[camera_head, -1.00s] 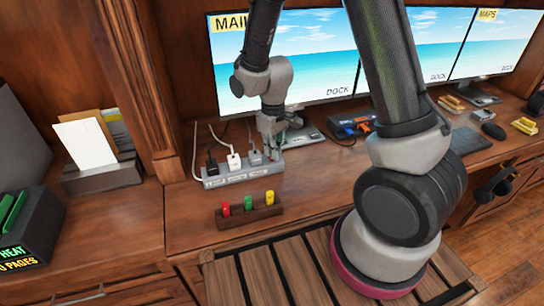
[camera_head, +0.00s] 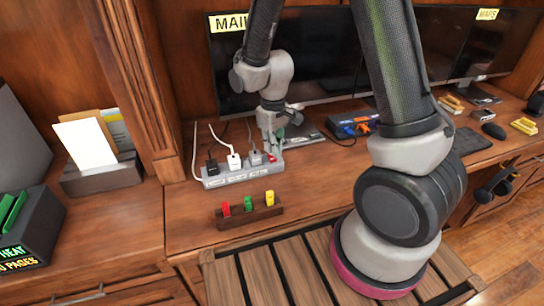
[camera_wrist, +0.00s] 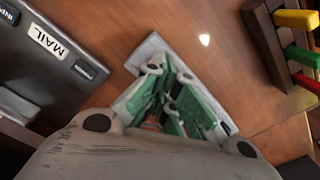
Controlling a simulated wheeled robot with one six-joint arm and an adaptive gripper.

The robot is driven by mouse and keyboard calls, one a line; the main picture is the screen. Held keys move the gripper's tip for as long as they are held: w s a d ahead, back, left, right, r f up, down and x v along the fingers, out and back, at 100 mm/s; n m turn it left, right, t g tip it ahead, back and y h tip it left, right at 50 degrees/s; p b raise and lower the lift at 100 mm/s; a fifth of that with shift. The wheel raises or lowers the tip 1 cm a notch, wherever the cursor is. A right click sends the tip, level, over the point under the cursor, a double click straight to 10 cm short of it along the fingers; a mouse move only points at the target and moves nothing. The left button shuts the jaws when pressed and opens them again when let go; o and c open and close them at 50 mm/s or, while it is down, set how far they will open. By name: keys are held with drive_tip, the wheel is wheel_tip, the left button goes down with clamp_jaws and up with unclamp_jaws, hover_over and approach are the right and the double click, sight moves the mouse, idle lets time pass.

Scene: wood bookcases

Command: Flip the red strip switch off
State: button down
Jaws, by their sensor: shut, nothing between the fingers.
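The grey power strip (camera_head: 232,181) lies on the desk with several plugs in it. A small red switch (camera_head: 272,157) shows at its right end, right beside my fingertips. My gripper (camera_head: 275,150) is shut and empty, pointing down at that end of the strip. In the wrist view my green-padded fingers (camera_wrist: 172,112) are together over the strip's end (camera_wrist: 148,52). They hide the switch there, and I cannot tell whether they touch it.
The MAIL monitor (camera_head: 305,65) and its neighbours are dark. A wooden holder (camera_head: 250,215) with red, green and yellow pegs stands in front of the strip. A blue-and-orange device (camera_head: 355,127) sits to the right. Bare desk lies left of the holder.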

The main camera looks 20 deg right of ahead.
sight(273, 159)
drive_tip(key=shift+r, duration=2.4)
